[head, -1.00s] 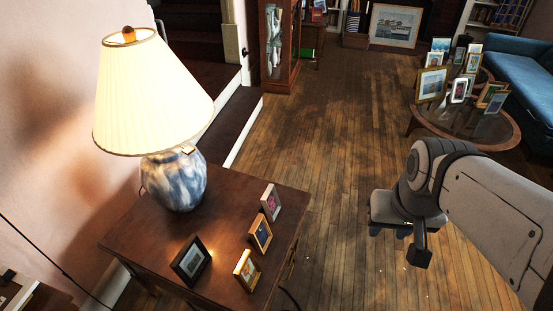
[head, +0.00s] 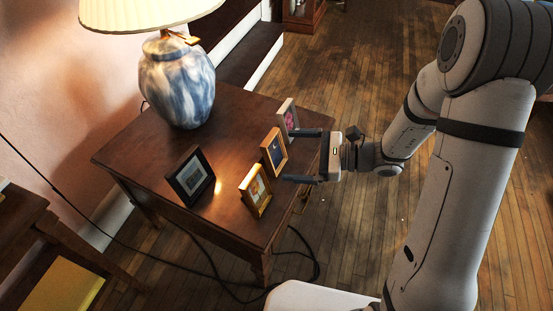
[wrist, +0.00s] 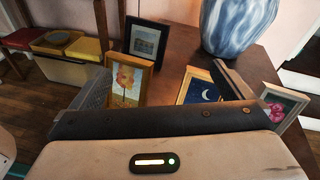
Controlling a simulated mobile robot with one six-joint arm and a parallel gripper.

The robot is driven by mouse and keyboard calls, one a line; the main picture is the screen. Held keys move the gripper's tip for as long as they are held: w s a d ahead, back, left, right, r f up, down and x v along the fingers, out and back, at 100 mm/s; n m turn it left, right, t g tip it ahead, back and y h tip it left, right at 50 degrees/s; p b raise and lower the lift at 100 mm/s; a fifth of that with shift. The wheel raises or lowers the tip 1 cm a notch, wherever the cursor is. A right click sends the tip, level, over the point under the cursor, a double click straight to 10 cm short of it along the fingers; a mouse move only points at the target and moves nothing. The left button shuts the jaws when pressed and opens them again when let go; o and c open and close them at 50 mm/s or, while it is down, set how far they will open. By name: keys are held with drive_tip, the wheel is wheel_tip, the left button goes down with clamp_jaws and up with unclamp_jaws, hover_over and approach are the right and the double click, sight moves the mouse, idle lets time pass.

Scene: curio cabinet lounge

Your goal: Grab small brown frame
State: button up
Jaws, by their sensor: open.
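A small brown wooden frame (head: 273,151) stands upright on the side table, near its right edge. In the wrist view the same frame (wrist: 200,87) holds a dark blue picture with a crescent moon, its lower part hidden by my gripper. My gripper (head: 288,156) is open and empty at the table's right edge, with one finger on either side of this frame in the head view. Whether a finger touches any frame cannot be told. A gold frame (head: 255,190) stands nearer the front, and a pale frame with a pink flower (head: 287,119) stands behind.
A black frame (head: 191,177) stands left on the wooden side table (head: 142,150). A lamp with a blue-white base (head: 177,82) stands at the table's back. A dark cable (head: 210,265) lies on the floor. Bare table lies between the lamp and frames.

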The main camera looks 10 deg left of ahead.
sight(277, 151)
drive_tip(key=w+f+m+t+b, duration=0.1)
drive_tip(key=w+f+m, duration=0.1)
drive_tip(key=f, duration=0.1)
drive_tip(key=w+f+m+t+y+b, duration=0.1)
drive_tip(key=f+t, duration=0.1)
drive_tip(key=f, duration=0.1)
drive_tip(key=w+f+m+t+b, duration=0.1)
drive_tip(key=w+f+m+t, duration=0.1)
drive_tip(key=f, duration=0.1)
drive_tip(key=shift+w+a+m, duration=0.25)
drive_tip(key=shift+w+m, duration=0.05)
drive_tip(key=shift+w, duration=0.05)
drive_tip(key=shift+w+a, duration=0.2)
drive_tip(key=shift+a, duration=0.05)
drive_tip(key=b+x, duration=0.1)
drive_tip(key=x, duration=0.2)
drive_tip(key=b+x, duration=0.1)
drive_tip(key=x, duration=0.3)
drive_tip(key=shift+w+f, duration=0.1)
drive_tip(key=shift+w, duration=0.15)
drive_tip(key=c, duration=1.1)
